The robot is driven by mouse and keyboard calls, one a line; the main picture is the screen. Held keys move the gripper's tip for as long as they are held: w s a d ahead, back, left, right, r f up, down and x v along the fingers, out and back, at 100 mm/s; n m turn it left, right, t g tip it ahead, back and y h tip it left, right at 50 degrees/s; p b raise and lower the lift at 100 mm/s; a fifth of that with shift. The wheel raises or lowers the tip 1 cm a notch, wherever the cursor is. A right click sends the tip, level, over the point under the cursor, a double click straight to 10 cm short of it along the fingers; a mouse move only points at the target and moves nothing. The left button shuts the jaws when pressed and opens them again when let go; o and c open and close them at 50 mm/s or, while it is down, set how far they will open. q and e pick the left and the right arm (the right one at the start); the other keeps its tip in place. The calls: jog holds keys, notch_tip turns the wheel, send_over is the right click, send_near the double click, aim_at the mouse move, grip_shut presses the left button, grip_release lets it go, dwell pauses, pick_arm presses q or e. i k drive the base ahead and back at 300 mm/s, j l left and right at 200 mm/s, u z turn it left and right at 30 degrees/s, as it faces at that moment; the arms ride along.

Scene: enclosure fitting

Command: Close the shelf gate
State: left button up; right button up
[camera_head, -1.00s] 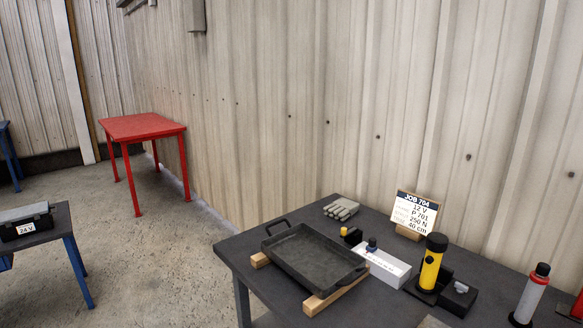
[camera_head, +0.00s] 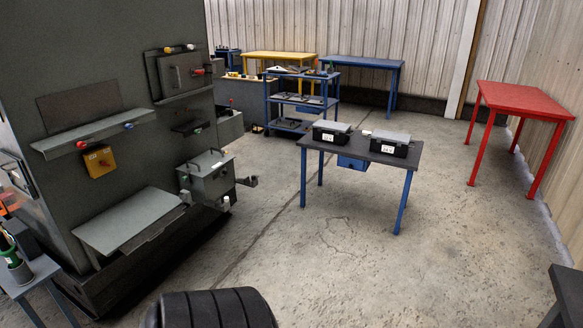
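A large dark grey enclosure (camera_head: 60,60) stands at the left. It carries a narrow shelf (camera_head: 88,135) with a red and a blue knob, and an upright plate (camera_head: 80,105) behind that shelf. A light grey flat panel (camera_head: 130,218) juts out low on its front. A small hatch with a handle (camera_head: 182,74) is at the upper right, and a grey box with a handle (camera_head: 208,176) is lower right. I cannot tell which part is the shelf gate. Neither of my grippers is in view.
A blue-legged table (camera_head: 340,154) with two black cases (camera_head: 331,132) stands mid-floor. A blue shelf cart (camera_head: 301,100), a yellow table (camera_head: 280,57) and a blue table (camera_head: 360,61) are behind. A red table (camera_head: 525,97) is at right. The concrete floor (camera_head: 400,265) in front is clear.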

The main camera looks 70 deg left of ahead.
aim_at(158, 228)
jog(key=j+u, duration=0.1)
jog(key=u, duration=3.65)
